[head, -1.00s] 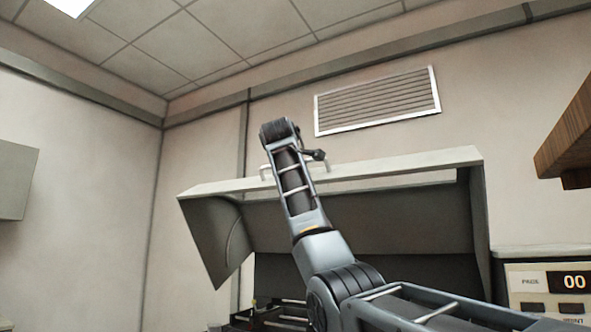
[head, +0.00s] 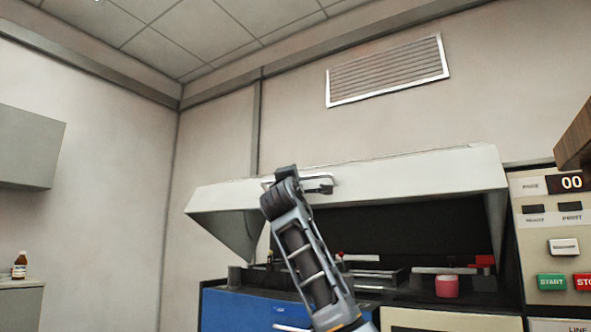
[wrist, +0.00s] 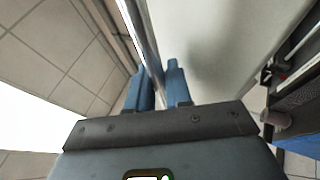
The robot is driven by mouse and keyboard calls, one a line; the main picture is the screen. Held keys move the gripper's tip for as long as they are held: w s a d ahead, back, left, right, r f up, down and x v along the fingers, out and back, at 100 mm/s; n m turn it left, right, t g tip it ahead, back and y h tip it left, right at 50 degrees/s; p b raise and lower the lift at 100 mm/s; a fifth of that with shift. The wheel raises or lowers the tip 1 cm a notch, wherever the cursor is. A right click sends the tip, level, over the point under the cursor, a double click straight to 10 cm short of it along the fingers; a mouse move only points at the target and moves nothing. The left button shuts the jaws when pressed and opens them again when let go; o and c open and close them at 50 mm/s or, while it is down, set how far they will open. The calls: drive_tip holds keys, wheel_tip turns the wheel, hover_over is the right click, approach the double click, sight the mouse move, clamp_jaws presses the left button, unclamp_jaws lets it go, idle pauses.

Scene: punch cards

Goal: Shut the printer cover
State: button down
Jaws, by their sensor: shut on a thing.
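The printer cover (head: 410,178) is a long cream hood, still raised and tilted open above the dark printer interior (head: 400,232). Its pale bar handle (head: 322,177) is on the front face, left of the middle. My gripper (head: 287,180) is at this handle, and my arm hides part of it and of the cover. In the wrist view the handle (wrist: 149,45) runs between the two blue fingers of my gripper (wrist: 158,88), which are shut on it. The cover's pale face (wrist: 225,50) fills the area to the right there.
Below the cover are metal rails (head: 375,282), a pink cylinder (head: 448,286) and a blue front panel (head: 235,310). A control panel (head: 550,215) with START and STOP buttons stands at the right. A brown bottle (head: 20,265) stands on a cabinet at far left.

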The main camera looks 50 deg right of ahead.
drive_tip(key=d+f+b, duration=0.2)
drive_tip(key=f+b, duration=0.2)
drive_tip(key=f, duration=0.4)
drive_tip(key=d+f+b, duration=0.2)
drive_tip(key=f+b, duration=0.2)
drive_tip(key=f, duration=0.5)
drive_tip(key=d+f+n+t+h+b, duration=0.1)
drive_tip(key=d+f+b, duration=0.1)
drive_tip(key=f, duration=0.7)
drive_tip(key=shift+w+f+b, duration=0.25)
drive_tip(key=shift+b, duration=0.65)
drive_tip(key=shift+d+f, duration=0.1)
drive_tip(key=shift+d, duration=0.05)
drive_tip(key=c, duration=1.4)
unclamp_jaws()
drive_tip(key=shift+d+f, duration=0.1)
drive_tip(key=r+p+v, duration=0.1)
drive_tip(key=p+v, duration=0.1)
drive_tip(key=v, duration=0.5)
drive_tip(key=shift+s+a+f, duration=0.25)
drive_tip(key=shift+a, duration=0.35)
